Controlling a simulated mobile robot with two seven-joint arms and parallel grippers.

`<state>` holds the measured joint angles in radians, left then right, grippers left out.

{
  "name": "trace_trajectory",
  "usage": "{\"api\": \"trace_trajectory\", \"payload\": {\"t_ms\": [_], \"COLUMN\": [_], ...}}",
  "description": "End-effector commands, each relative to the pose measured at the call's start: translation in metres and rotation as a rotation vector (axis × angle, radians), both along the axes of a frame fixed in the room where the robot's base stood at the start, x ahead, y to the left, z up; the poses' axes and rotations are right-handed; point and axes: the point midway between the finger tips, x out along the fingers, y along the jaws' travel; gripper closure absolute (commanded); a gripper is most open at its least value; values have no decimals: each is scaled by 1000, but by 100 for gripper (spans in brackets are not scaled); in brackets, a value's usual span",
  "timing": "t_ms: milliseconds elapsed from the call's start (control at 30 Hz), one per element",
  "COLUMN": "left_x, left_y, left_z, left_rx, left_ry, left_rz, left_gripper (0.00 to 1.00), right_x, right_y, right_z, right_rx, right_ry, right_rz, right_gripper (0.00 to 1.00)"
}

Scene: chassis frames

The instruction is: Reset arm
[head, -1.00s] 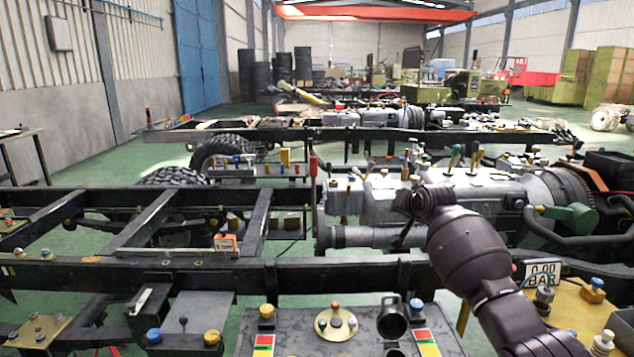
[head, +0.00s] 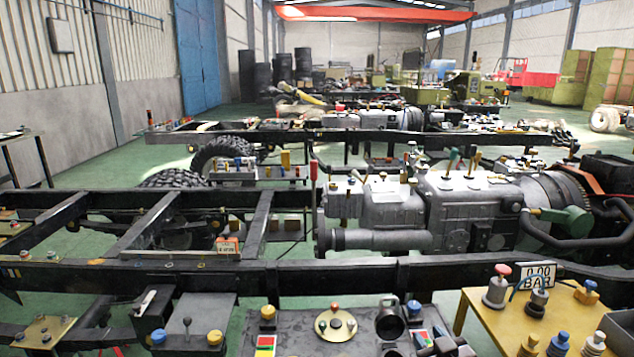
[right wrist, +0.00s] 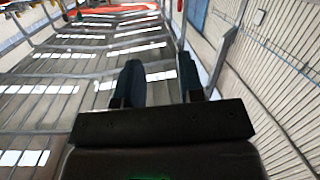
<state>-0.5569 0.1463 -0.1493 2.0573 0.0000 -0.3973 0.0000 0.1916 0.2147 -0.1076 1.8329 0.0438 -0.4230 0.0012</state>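My right gripper (right wrist: 159,64) shows in the right wrist view as two dark fingers standing apart with an empty gap between them. Behind them are the ceiling and a ribbed wall, so it points upward. In the head view, a small dark part of my right gripper (head: 440,346) shows at the bottom edge, in front of the control panel; its fingers are hard to make out there. My left gripper is in neither view.
A dark control panel (head: 290,340) with knobs and coloured labels is at the bottom centre. A yellow table (head: 480,318) with valves and a 0.00 BAR sign (head: 538,275) is at right. A black chassis frame (head: 330,274) with a grey engine (head: 470,208) lies beyond.

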Motion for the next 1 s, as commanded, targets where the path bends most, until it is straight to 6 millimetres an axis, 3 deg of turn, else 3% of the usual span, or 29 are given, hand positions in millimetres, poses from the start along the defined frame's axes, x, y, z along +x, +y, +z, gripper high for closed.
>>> {"api": "trace_trajectory", "payload": {"t_ms": [33, 367, 700, 833, 1000], "left_x": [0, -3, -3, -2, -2], "left_y": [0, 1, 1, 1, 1], "left_z": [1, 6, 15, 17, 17], "left_rx": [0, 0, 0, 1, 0], "left_ry": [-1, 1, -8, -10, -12], "left_rz": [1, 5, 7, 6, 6], "left_gripper": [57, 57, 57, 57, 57], "right_x": [-20, -139, -266, -297, -313], "right_y": [-2, -17, -37, -43, -46], "right_z": [-7, -57, -127, -141, -148], "right_rx": [0, 14, 34, 34, 33], "right_ry": [9, 129, 366, 425, 453], "right_rz": [-6, -58, -141, -163, -172], "right_gripper": [65, 65, 65, 65, 65]}}
